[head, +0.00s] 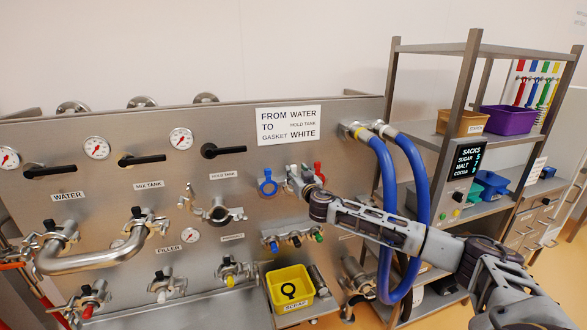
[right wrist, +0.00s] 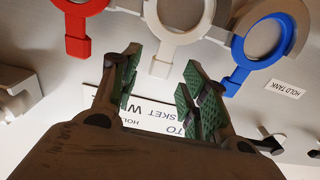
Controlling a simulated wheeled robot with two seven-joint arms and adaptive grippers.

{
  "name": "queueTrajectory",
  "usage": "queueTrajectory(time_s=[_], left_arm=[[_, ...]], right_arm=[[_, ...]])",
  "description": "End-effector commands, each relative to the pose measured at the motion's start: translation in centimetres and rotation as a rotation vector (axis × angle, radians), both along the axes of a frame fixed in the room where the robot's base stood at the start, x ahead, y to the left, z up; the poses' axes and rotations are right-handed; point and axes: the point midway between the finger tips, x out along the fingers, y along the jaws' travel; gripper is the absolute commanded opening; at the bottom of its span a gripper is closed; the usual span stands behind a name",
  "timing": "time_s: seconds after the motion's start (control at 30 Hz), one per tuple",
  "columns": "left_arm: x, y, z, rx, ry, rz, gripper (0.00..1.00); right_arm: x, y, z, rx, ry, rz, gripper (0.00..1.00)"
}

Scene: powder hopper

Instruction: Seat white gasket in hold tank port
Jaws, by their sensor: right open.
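The white gasket (right wrist: 180,40) hangs on the panel between the red and blue ones, its tab pointing down between my fingertips in the right wrist view. In the head view it is largely hidden by my right gripper (head: 299,183). My right gripper, also in the right wrist view (right wrist: 162,66), is open, with green pads on either side of the tab; I cannot tell whether they touch it. The hold tank port (head: 218,211) is left of the gasket row, under its label, with a metal clamp at it. My left gripper is not in view.
A blue gasket (head: 267,183) and a red gasket (right wrist: 77,18) hang on either side of the white one. A yellow scrap bin (head: 290,288) sits below. Blue hoses (head: 385,200) loop near my right arm. A bent pipe (head: 95,262) is at lower left.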

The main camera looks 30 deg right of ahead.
Motion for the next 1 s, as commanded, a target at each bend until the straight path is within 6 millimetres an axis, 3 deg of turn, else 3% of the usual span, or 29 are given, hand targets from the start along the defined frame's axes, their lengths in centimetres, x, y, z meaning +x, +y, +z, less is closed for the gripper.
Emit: queueTrajectory(time_s=[0.4,0.9,1.0], left_arm=[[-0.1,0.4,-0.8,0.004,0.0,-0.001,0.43],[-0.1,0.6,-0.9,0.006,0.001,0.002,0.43],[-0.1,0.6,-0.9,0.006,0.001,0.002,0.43]], right_arm=[[3.4,-0.7,0.0,0.002,0.0,0.001,0.45],[4.0,-0.9,0.0,0.0,-0.001,0.001,0.45],[4.0,-0.9,0.0,0.0,-0.001,0.001,0.33]])
